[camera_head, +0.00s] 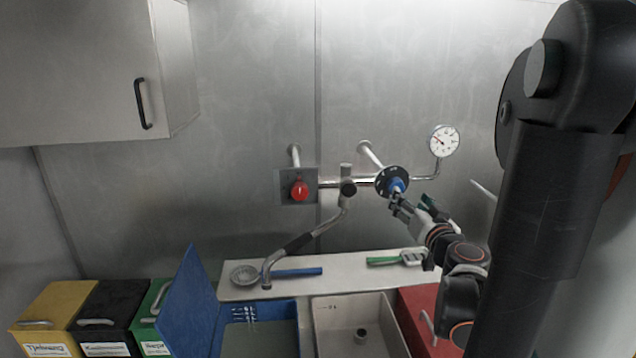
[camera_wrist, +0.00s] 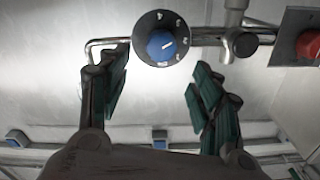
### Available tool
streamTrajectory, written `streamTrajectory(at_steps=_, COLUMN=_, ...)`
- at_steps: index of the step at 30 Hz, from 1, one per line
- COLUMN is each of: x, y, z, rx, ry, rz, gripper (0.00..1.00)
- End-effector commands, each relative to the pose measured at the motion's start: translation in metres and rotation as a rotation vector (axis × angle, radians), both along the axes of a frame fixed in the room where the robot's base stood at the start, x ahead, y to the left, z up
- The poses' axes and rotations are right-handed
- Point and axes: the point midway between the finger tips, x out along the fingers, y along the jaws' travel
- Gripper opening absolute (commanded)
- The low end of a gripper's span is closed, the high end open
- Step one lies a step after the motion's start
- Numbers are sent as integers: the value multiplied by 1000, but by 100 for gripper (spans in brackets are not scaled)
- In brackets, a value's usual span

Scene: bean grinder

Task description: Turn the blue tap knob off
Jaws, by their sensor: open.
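The blue tap knob (camera_head: 396,186) sits on a round black dial plate on the wall pipe. In the wrist view the blue knob (camera_wrist: 161,46) carries a white pointer line, and the dial has white marks around its rim. My gripper (camera_head: 414,205) is just below and to the right of the knob in the head view. In the wrist view my gripper (camera_wrist: 158,88) is open, its two green-padded fingers spread below the dial on either side. Nothing is between the fingers, and the knob looks clear of them.
A red knob (camera_head: 299,190) on a square plate is to the left. The faucet spout (camera_head: 300,243) bends down between them. A pressure gauge (camera_head: 443,141) is at upper right. Below are a shelf with a strainer (camera_head: 244,275) and a green-handled tool (camera_head: 383,261), and a sink (camera_head: 335,310).

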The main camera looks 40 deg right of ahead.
Motion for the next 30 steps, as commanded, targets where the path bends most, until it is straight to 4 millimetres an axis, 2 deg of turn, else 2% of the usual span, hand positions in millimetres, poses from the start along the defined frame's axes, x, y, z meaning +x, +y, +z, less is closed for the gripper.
streamTrajectory(at_steps=6, x=41, y=-21, z=-1, rx=0, ry=0, rz=2, gripper=59)
streamTrajectory(at_steps=15, x=79, y=-43, z=-1, rx=0, ry=0, rz=2, gripper=59)
streamTrajectory(at_steps=21, x=87, y=-48, z=0, rx=0, ry=1, rz=0, gripper=59)
streamTrajectory(at_steps=28, x=87, y=-48, z=0, rx=0, ry=1, rz=0, gripper=59)
streamTrajectory(at_steps=29, x=87, y=-48, z=0, rx=0, ry=1, rz=0, gripper=56)
streamTrajectory(at_steps=30, x=87, y=-48, z=0, rx=0, ry=1, rz=0, gripper=47)
